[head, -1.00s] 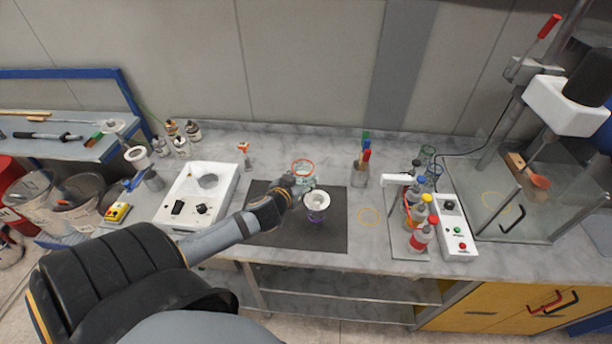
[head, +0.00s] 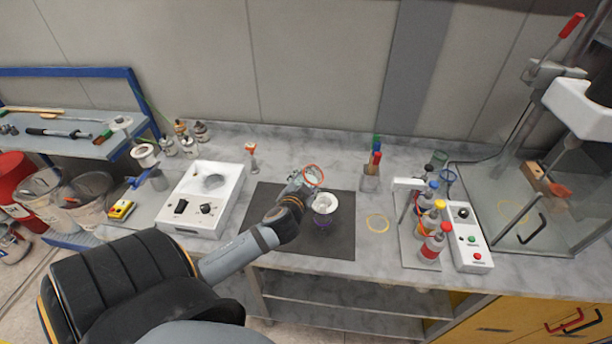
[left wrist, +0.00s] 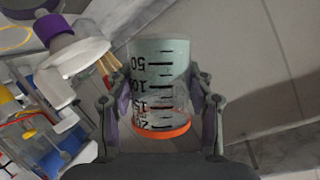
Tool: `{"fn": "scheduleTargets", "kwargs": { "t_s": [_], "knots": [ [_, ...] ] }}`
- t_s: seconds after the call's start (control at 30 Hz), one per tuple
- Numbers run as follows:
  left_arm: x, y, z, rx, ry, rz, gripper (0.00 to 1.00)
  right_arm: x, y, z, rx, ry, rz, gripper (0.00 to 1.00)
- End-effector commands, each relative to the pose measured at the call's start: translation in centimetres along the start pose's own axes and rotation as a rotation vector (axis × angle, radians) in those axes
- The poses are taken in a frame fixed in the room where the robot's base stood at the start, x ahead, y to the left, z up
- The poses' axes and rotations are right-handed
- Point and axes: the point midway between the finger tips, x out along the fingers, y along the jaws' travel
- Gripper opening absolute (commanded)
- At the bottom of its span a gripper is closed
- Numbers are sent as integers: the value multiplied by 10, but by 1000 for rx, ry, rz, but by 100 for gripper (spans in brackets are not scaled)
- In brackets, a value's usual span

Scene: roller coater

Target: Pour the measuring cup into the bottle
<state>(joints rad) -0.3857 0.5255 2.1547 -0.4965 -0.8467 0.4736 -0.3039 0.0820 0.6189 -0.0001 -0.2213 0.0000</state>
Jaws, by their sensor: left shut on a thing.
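My left gripper (head: 299,183) is shut on the measuring cup (head: 313,175), a clear cup with an orange-red rim. In the left wrist view, the cup (left wrist: 160,85) sits between both fingers (left wrist: 158,100), with black scale marks and its orange rim toward the bottom of the picture. In the head view the cup is tilted, held just behind the bottle's funnel. The bottle (head: 321,225) stands on the dark mat (head: 275,228) with a white funnel (head: 325,203) in its neck. The funnel also shows in the left wrist view (left wrist: 75,62), beside the cup. My right gripper is out of view.
A white instrument (head: 205,195) stands left of the mat. Right of it are a yellow ring mark (head: 377,223), a rack of capped bottles (head: 432,230) and a control box (head: 468,240). A brush holder (head: 371,180) stands behind. The mat's front is clear.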

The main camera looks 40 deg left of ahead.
Motion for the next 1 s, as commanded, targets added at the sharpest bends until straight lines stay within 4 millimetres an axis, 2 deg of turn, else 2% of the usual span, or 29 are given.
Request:
{"fn": "scheduleTargets", "kwargs": {
  "t_s": [0.3,1.0],
  "knots": [
    [2,2,4,88,2,-37,16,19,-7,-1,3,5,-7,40],
    [4,2,10,283,2,-118,16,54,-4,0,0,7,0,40]
  ]
}}
